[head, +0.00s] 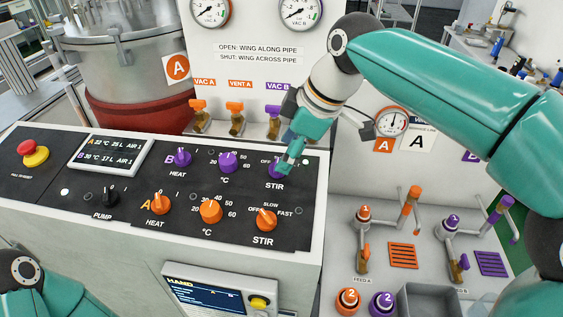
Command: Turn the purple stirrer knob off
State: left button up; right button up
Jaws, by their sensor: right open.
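The purple stirrer knob (275,172) is at the right end of the upper row on the black control panel (120,222), above a STIR label. My right gripper (285,165) comes down from the upper right and has its fingertips at this knob. The gripper covers much of the knob and its scale, so its pointer setting cannot be read; only "OFF" shows at its left. The gripper is open; whether the fingers touch the knob I cannot tell. Only a piece of my left arm shows at the lower left; its gripper is out of view.
Purple HEAT (182,157) and °C (228,162) knobs stand left in the same row. Orange HEAT (160,204), °C (210,211) and STIR (266,220) knobs are below. A red stop button (31,153) is far left. Valves (236,123) with coloured wings stand behind the panel.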

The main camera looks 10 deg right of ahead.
jog(key=shift+x, duration=2.05)
jog(key=shift+s, duration=0.1)
